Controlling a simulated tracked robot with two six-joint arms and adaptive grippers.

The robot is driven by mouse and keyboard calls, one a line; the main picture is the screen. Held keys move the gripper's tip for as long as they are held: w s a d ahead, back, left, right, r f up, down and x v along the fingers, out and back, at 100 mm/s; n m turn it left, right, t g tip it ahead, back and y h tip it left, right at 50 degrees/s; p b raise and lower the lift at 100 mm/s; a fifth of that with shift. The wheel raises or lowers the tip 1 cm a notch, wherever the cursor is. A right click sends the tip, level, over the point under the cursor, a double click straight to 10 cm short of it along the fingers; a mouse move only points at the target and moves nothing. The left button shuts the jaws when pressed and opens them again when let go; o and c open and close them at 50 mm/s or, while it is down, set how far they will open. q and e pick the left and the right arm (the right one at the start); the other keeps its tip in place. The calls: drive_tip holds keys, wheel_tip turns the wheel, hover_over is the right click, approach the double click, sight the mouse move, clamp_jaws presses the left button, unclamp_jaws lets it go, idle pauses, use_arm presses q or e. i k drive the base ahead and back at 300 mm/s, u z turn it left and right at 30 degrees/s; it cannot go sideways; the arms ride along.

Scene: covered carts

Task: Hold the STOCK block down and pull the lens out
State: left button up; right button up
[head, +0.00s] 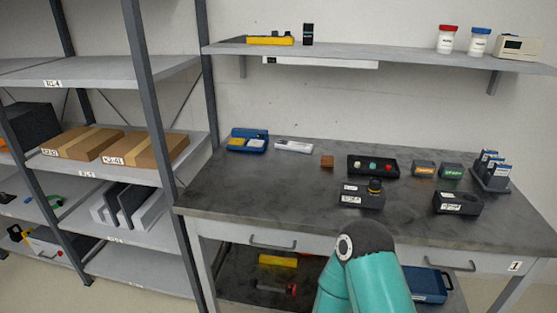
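A dark block (370,203) with small white labels stands on the dark worktop, right of the middle. A black round piece with a yellow ring (375,186), which looks like the lens, stands upright in its right part. A second dark block (457,208) with a white label sits further right, and no lens shows in it. The labels are too small to read, so I cannot tell for sure which block is STOCK. Neither of my grippers is in view; only a teal arm of mine rises from the bottom, in front of the bench.
Behind the blocks are a black tray (354,167) with small coloured pieces, a brown cube (327,161), two small boxes and a dark rack (491,179). A blue case (236,144) and a white item lie back left. The worktop's front left is clear. A shelf (385,52) hangs above.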

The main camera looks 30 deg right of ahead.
sight(375, 185)
drive_tip(key=u, duration=0.25)
drive_tip(key=i, duration=0.65)
drive_tip(key=z, duration=1.8)
drive_tip(key=k, duration=0.85)
drive_tip(key=z, duration=0.15)
drive_tip(key=i, duration=1.1)
drive_tip(key=u, duration=0.1)
